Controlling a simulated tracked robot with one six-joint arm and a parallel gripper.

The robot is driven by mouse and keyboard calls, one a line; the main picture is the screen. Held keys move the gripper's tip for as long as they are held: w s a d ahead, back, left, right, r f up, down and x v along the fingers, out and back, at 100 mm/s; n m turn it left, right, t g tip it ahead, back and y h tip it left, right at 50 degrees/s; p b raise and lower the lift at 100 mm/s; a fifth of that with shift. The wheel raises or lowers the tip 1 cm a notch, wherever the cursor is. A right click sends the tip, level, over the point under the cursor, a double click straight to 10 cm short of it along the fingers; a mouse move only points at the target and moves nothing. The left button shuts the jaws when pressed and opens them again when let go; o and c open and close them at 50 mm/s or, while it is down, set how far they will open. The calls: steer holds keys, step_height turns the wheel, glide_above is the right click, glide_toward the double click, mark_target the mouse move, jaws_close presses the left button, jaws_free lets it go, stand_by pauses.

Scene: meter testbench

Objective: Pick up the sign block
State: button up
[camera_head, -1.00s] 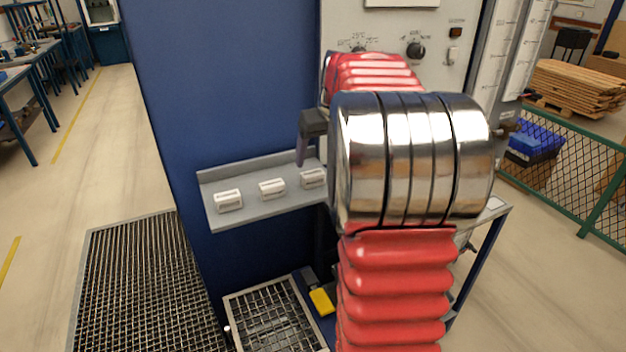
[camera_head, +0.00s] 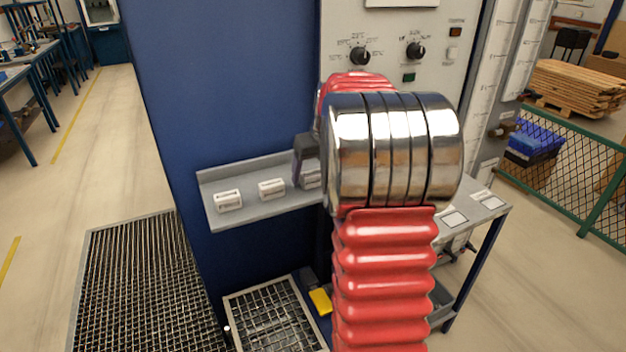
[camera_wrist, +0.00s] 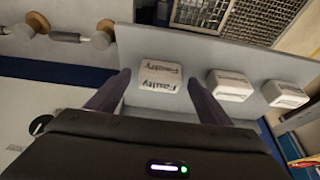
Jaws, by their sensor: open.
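Several small white sign blocks stand in a row on a grey shelf (camera_head: 240,220) fixed to a blue cabinet. In the wrist view, the block labelled "Faulty" (camera_wrist: 160,76) lies between and just beyond the two dark fingers of my gripper (camera_wrist: 157,88), which is open. The middle block (camera_wrist: 230,85) and the end block (camera_wrist: 286,94) are to its right. In the head view, my gripper (camera_head: 301,168) is at the right-hand block (camera_head: 311,180), partly covering it. The middle block (camera_head: 272,189) and the left block (camera_head: 229,200) stand clear. Contact with the "Faulty" block cannot be told.
A panel with knobs (camera_head: 385,45) rises behind my arm. A small table (camera_head: 488,207) with white cards stands right of the shelf. A floor grate (camera_head: 140,285) and a yellow object (camera_head: 320,300) lie below. The shelf has a raised back lip.

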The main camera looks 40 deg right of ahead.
mark_target(313, 173)
steer(key=shift+x, duration=0.95)
steer(key=c, duration=1.1)
steer(key=shift+r, duration=0.15)
step_height(313, 173, up, 10)
steer(key=shift+f, duration=0.1)
